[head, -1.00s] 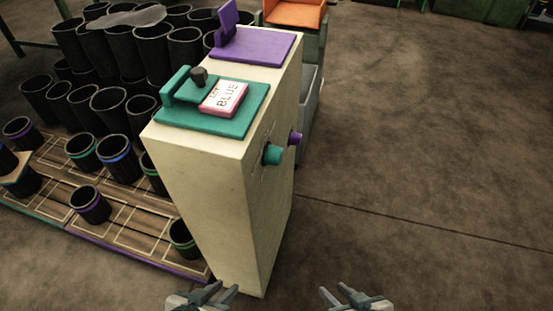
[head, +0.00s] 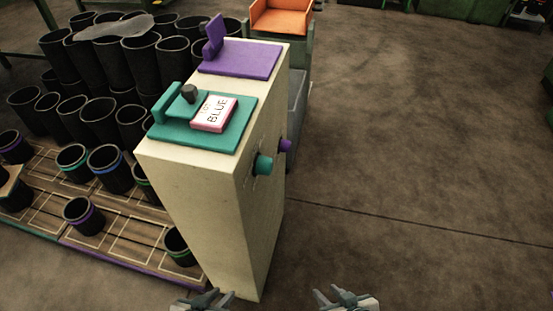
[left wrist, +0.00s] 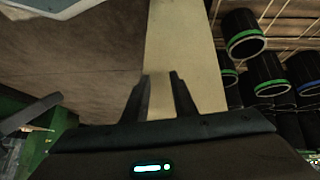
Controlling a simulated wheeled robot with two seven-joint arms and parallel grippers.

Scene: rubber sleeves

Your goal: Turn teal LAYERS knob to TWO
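The teal knob (head: 263,165) sticks out from the right side face of a cream cabinet (head: 205,210). Its setting is too small to read. A purple knob (head: 285,146) sits farther back on the same face. My left gripper (head: 226,296) is at the bottom of the head view, near the cabinet's base in the picture and apart from the knob. In the left wrist view its fingers (left wrist: 160,85) are spread and empty, with the cabinet (left wrist: 185,45) beyond them. My right gripper (head: 325,293) is at the bottom, right of the cabinet, fingers apart and empty.
Several black sleeves (head: 110,167) stand left on wooden boards. An orange-topped stand (head: 285,18) is behind. The floor at right is clear.

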